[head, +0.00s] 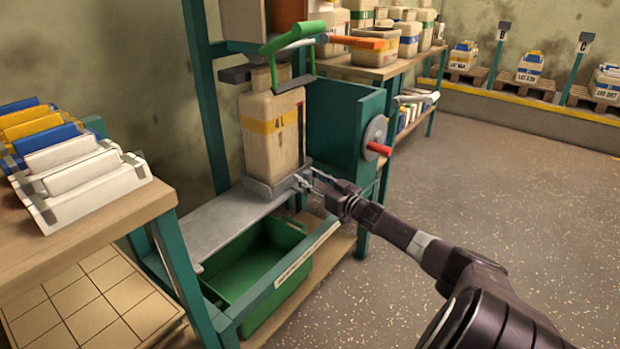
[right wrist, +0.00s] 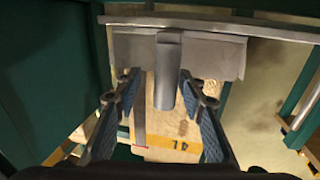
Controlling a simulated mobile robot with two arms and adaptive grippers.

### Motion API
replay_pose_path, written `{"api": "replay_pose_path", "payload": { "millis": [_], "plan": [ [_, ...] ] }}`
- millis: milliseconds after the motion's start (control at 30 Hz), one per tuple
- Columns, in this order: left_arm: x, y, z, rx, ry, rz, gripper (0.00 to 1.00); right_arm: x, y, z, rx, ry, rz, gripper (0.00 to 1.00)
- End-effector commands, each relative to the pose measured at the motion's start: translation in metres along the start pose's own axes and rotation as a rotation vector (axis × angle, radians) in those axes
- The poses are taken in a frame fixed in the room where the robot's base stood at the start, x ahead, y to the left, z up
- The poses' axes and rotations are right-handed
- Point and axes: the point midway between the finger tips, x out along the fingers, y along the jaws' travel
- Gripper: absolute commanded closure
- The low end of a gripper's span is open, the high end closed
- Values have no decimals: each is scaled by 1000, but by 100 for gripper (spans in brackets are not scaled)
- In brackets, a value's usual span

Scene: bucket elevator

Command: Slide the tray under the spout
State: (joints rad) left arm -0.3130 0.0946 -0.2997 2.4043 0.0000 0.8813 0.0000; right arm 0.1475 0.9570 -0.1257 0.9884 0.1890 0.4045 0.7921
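A small grey metal tray (head: 264,191) sits on a grey metal shelf. A tall tan sack (head: 272,130) with a yellow band stands upright on it. The sack's neck is beneath the dark outlet and green clamp lever (head: 292,40) of the machine. My right gripper (head: 304,182) is at the tray's right front edge. In the right wrist view its two fingers (right wrist: 158,82) are apart, with a grey rounded handle-like bar (right wrist: 168,70) between them. A gap shows on the left side, and I cannot tell whether the right finger touches. My left gripper is not in view.
A green bin (head: 258,265) is below the shelf. A green housing with a red-handled wheel (head: 376,132) stands right of the sack. A wooden table (head: 85,235) with stacked parts is at the left. Open floor (head: 500,200) lies to the right.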

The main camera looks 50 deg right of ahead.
Motion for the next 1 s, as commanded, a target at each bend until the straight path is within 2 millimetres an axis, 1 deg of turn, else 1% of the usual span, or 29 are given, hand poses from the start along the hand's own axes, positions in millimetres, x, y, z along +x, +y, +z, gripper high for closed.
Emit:
{"api": "replay_pose_path", "payload": {
  "millis": [167,267,1000],
  "plan": [
    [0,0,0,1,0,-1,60,-5,-1,2,1,-2,-2,63],
    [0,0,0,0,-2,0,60,-13,-1,3,0,-3,-3,63],
    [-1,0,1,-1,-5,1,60,-102,0,2,1,-3,1,63]
  ]
}}
